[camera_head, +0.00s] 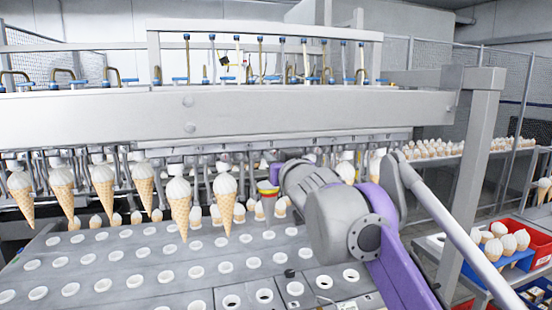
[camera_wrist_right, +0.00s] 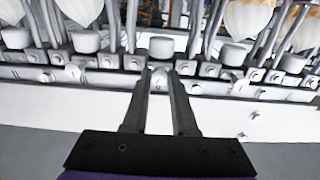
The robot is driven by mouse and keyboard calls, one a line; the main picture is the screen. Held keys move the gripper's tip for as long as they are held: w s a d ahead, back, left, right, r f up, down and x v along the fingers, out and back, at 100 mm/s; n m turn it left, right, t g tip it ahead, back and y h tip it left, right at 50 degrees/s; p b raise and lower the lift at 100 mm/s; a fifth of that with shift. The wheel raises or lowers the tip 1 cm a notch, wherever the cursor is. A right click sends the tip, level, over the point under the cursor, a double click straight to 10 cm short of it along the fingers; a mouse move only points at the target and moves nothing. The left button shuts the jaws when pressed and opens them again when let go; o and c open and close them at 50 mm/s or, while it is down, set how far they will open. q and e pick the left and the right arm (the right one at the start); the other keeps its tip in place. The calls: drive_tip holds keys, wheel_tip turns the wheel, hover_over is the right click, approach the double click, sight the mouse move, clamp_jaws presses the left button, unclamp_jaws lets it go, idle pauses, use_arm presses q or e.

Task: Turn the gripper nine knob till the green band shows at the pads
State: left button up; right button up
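In the right wrist view, a row of small pale knobs with red marks runs along a metal bar. One knob (camera_wrist_right: 158,84) sits between the two dark fingers of my right gripper (camera_wrist_right: 160,76). The fingers stand apart by about the knob's width; whether they press on it cannot be told. Above it is a white round pad (camera_wrist_right: 161,47), and I see no green band there. In the head view, my right arm reaches to the row of cone grippers and hides the knob. My left gripper is not in view.
Ice cream cones (camera_head: 102,184) hang in a row under the long grey beam (camera_head: 200,115). Below them is a tray plate (camera_head: 110,265) with rows of white-rimmed holes. A red crate (camera_head: 537,243) and more cones stand at right. Neighbouring knobs (camera_wrist_right: 72,72) are close by.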

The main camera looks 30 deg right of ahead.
clamp_jaws()
drive_tip(key=shift+r+n+p, duration=0.2)
drive_tip(key=shift+n+p, duration=0.45)
drive_tip(key=shift+n, duration=0.15)
drive_tip(key=shift+f+n+p, duration=0.15)
drive_tip(key=shift+n+p, duration=0.25)
drive_tip(key=shift+n, duration=0.7)
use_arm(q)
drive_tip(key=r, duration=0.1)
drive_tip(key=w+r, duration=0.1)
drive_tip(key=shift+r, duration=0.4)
use_arm(e)
drive_tip(key=o, duration=0.6)
unclamp_jaws()
